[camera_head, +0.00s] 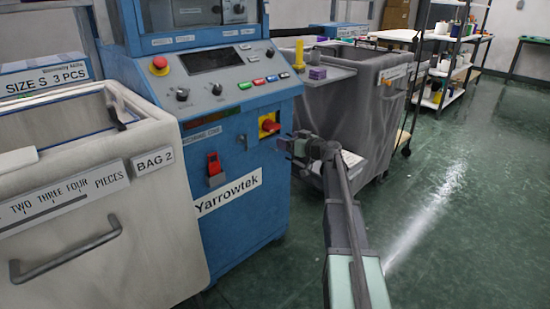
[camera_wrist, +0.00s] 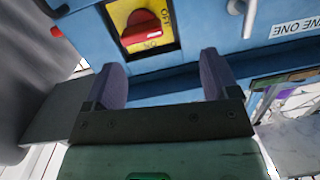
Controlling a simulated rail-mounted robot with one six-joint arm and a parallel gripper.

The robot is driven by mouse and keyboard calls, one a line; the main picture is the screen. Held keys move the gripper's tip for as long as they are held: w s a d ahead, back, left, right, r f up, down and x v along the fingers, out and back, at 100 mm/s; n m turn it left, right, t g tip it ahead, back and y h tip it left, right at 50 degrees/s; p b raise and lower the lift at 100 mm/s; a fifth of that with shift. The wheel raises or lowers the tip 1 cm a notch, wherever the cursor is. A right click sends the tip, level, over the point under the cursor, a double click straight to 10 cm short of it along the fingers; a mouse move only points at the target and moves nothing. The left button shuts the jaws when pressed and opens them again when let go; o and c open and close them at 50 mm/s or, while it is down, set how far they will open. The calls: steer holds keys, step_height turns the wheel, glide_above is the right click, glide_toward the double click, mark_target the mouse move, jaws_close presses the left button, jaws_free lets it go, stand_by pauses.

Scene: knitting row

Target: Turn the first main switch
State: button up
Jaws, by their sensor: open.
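The main switch (camera_head: 268,125) is a red rotary knob on a yellow plate, low on the right of the blue machine's front. In the wrist view, which is upside down, the red knob (camera_wrist: 141,28) is at the top, left of centre. Lettering on its yellow plate reads OFF beside the knob, with a second mark partly hidden. My gripper (camera_head: 287,145) is just right of and below the switch in the head view. In the wrist view my gripper (camera_wrist: 163,72) has its two fingers wide apart and empty. The knob is beyond the fingertips, apart from them.
The blue machine (camera_head: 228,225) carries a control panel (camera_head: 225,90), an emergency stop (camera_head: 159,65) and a red switch or key (camera_head: 215,168). A pale bin (camera_head: 130,235) stands left and a grey bin (camera_head: 345,110) right, close behind my arm. The floor (camera_head: 450,220) at right is clear.

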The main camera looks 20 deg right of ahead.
mark_target(276, 128)
steer(key=shift+t+h, duration=0.4)
steer(key=shift+t, duration=0.3)
steer(key=x, duration=0.3)
steer(key=d+x, duration=0.1)
steer(key=x, duration=0.3)
steer(key=d+x, duration=0.1)
steer(key=x, duration=0.3)
steer(key=shift+w+d+r, duration=0.15)
steer(key=shift+w+r, duration=0.2)
steer(key=shift+w, duration=0.1)
steer(key=c, duration=0.7)
